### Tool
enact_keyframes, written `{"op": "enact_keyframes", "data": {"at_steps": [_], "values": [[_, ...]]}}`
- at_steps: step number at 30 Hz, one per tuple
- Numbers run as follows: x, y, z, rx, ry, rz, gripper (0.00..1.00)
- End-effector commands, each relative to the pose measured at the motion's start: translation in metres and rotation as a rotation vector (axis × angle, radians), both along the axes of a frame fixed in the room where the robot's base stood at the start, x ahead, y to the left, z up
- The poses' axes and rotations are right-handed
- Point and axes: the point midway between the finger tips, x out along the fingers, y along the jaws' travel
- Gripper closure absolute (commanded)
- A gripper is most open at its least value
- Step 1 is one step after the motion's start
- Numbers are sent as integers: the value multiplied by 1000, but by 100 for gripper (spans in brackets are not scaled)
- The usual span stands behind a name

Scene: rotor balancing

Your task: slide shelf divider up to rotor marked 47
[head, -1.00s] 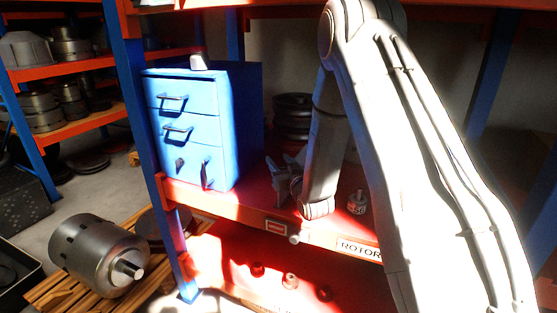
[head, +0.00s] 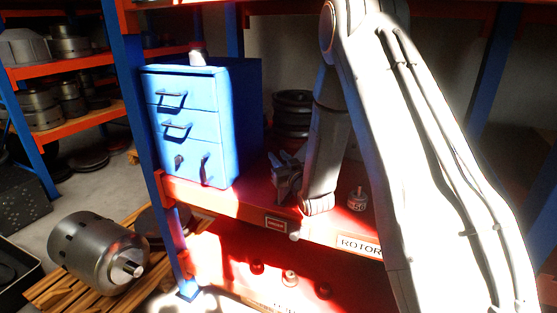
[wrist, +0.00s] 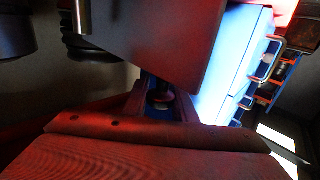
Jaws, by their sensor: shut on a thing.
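My gripper (head: 287,181) is low over the red shelf, right of the blue drawer cabinet. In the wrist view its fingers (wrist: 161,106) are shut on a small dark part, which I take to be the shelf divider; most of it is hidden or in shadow. A small metal rotor (head: 357,199) with a pale band stands on the shelf, right of my gripper. Dark stacked discs (head: 292,112) stand behind. I cannot read the number 47 on any of them.
The shelf's front edge carries a ROTOR label (head: 358,246). A large rotor (head: 97,254) lies on a wooden pallet at lower left.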

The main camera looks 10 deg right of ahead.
Motion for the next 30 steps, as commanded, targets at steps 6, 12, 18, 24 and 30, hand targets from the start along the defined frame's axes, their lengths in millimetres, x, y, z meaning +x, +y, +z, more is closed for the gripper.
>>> {"op": "enact_keyframes", "data": {"at_steps": [6, 12, 18, 24, 30], "values": [[0, 0, 0, 0, 1, 0, 66], [0, 0, 0, 0, 1, 0, 59], [-4, -1, 0, 0, 1, 0, 59], [-30, -5, -1, 0, 1, 0, 59], [-61, -10, -2, 1, 1, -1, 59]]}}
